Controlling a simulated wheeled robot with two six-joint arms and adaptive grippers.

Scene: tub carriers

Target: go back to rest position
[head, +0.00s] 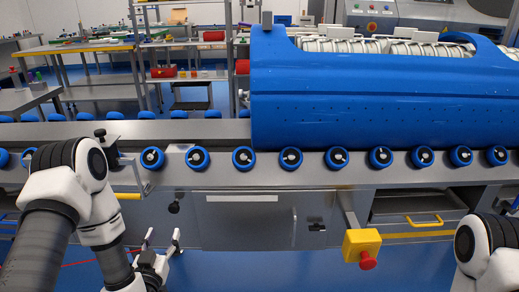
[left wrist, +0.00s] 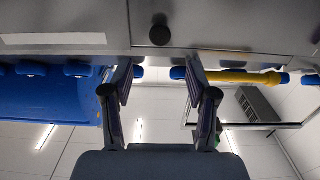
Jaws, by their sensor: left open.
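My left gripper (head: 162,240) hangs low in front of the conveyor's grey front panel in the head view, fingers pointing up. Its two fingers are spread apart with nothing between them. The left wrist view also shows this gripper (left wrist: 160,72) open and empty, beneath the panel with a dark round knob. A piece of my right arm shows at the right edge of the head view; its gripper is out of view.
A large blue tub (head: 375,105) holding white items rests on the conveyor (head: 215,130), which has blue rollers along its front. A yellow box with a red button (head: 362,246) juts out at the front. Blue floor lies below; shelves and tables stand behind.

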